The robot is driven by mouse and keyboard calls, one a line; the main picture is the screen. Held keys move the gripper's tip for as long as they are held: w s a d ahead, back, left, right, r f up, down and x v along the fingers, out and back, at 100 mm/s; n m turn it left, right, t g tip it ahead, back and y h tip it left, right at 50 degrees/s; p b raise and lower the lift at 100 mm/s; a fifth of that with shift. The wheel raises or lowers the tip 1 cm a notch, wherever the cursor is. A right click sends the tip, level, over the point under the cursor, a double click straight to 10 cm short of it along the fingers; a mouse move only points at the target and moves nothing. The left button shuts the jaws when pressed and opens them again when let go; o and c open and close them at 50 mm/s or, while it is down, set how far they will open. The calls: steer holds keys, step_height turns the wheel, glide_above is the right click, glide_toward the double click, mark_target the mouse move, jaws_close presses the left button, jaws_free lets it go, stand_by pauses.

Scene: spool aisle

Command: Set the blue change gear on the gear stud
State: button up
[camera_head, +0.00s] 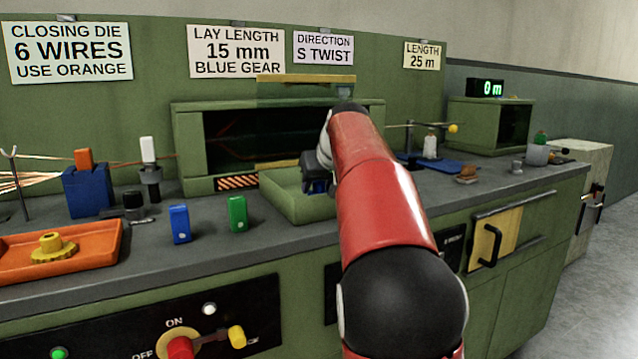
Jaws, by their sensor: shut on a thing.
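My gripper (315,177) is at the right part of the open green tray in front of the green cabinet. My red arm hides most of it. A small patch of the blue change gear (317,187) shows at the fingers, and the gripper is shut on it. The rest of the gear is hidden, so I cannot tell its tilt or whether it touches the tray. I cannot make out the gear stud; the arm covers part of this area. A sign (237,50) reads lay length 15 mm, blue gear.
An orange tray (100,262) with a yellow gear (52,247) lies at the left. Blue (180,224) and green (237,214) blocks stand near the front edge. The cabinet (190,150) has a raised clear guard (285,92). A stand with a yellow tip (453,128) is at right.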

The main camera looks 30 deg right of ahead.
steer(key=shift+f, duration=0.3)
steer(key=o, duration=0.8)
steer(key=shift+o, duration=0.2)
steer(key=d+p+v, duration=0.1)
steer(key=p+v, duration=0.2)
steer(key=v, duration=0.8)
steer(key=shift+a, duration=0.4)
steer(key=shift+r, duration=0.1)
